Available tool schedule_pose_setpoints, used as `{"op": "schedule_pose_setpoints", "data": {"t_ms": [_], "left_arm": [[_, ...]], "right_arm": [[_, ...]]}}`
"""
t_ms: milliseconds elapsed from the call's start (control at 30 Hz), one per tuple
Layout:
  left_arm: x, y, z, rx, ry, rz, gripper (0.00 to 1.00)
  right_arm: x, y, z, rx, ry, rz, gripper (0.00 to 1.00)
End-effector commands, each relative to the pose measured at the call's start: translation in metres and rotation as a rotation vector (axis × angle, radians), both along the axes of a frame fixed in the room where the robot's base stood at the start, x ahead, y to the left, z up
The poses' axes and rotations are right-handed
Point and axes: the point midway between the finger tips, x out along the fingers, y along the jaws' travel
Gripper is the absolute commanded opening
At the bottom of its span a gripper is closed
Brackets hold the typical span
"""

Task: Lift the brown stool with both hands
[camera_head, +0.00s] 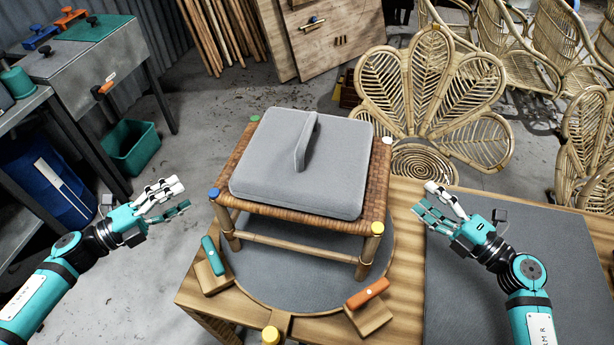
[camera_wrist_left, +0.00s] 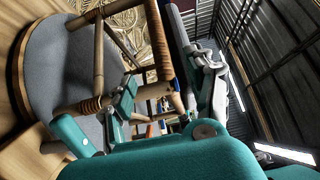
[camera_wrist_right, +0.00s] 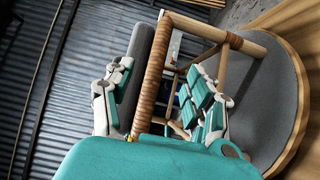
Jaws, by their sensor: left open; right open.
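The brown stool (camera_head: 258,211) stands upright on a round grey pad (camera_head: 270,270) on the wooden table. Its woven seat carries a grey cushion (camera_head: 262,165) with a raised grey handle-like piece. Its legs and rails also show in the left wrist view (camera_wrist_left: 98,55) and the right wrist view (camera_wrist_right: 153,75). My left gripper (camera_head: 180,196) is open and empty, left of the stool and apart from it. My right gripper (camera_head: 424,203) is open and empty, right of the stool and apart from it. In the right wrist view the stool's side shows between the fingers (camera_wrist_right: 160,100).
A teal-handled clamp (camera_head: 212,256) and an orange-handled clamp (camera_head: 368,294) sit at the round pad's front edge. A grey mat (camera_head: 470,290) covers the table's right side. Rattan chairs (camera_head: 430,95) stand behind. A metal workbench (camera_head: 90,75) and green bin (camera_head: 132,148) are at left.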

Motion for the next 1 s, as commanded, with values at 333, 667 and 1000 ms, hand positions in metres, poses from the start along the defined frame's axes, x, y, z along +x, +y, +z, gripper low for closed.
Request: {"op": "schedule_pose_setpoints", "data": {"t_ms": [333, 667, 1000], "left_arm": [[0.042, -0.058, 0.002, -0.003, -0.003, -0.002, 0.56], [0.069, -0.096, 0.000, -0.001, 0.000, 0.000, 0.56], [0.074, -0.102, 0.000, 0.001, 0.001, 0.000, 0.56]], "right_arm": [[0.058, 0.042, 0.002, 0.002, -0.004, 0.001, 0.56], [0.096, 0.069, 0.000, 0.001, 0.000, 0.000, 0.56], [0.102, 0.074, 0.000, -0.001, 0.000, 0.000, 0.56]]}}
